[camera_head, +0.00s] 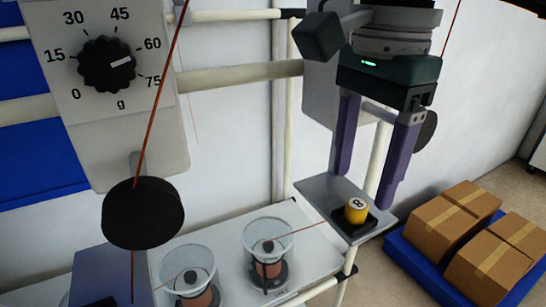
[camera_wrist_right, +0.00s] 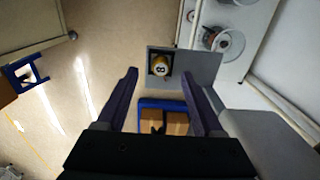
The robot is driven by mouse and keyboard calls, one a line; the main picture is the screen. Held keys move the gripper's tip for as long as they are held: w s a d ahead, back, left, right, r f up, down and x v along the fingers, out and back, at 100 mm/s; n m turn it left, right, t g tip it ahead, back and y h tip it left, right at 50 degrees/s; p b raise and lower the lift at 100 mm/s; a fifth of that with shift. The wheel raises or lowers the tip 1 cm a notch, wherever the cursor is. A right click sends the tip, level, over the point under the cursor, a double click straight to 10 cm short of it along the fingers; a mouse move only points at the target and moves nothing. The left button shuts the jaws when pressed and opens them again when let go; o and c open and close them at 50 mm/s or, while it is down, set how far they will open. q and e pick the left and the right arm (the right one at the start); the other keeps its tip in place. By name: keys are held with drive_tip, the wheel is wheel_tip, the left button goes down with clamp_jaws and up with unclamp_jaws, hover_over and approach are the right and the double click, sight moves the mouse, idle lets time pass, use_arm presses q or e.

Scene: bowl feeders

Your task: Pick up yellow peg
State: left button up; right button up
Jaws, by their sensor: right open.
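The yellow peg (camera_head: 356,210) stands upright on a small grey plate (camera_head: 322,192) at the table's right end. Its white top bears a dark figure 8, and a dark square base lies under it. My right gripper (camera_head: 366,190) is open and empty, with its two purple fingers pointing down above and around the plate, apart from the peg. In the right wrist view the peg (camera_wrist_right: 160,65) shows ahead of the fingertips (camera_wrist_right: 160,80), roughly midway between them. My left gripper is not in view.
Two clear bowls (camera_head: 190,265) (camera_head: 268,240) with copper-coloured parts stand on the white table left of the plate. A dial panel (camera_head: 110,70) and a black round knob (camera_head: 143,213) are at the left. Cardboard boxes (camera_head: 450,220) sit on a blue pallet at the lower right.

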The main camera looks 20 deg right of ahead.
sight(358, 203)
drive_tip(key=f+p, duration=0.1)
drive_tip(key=f, duration=0.1)
drive_tip(key=f+p, duration=0.1)
drive_tip(key=shift+d+f+p, duration=0.15)
drive_tip(key=shift+d+p, duration=0.1)
drive_tip(key=shift+p, duration=0.05)
drive_tip(key=shift+f, duration=0.45)
drive_tip(key=shift+w, duration=0.1)
drive_tip(key=c, duration=1)
clamp_jaws()
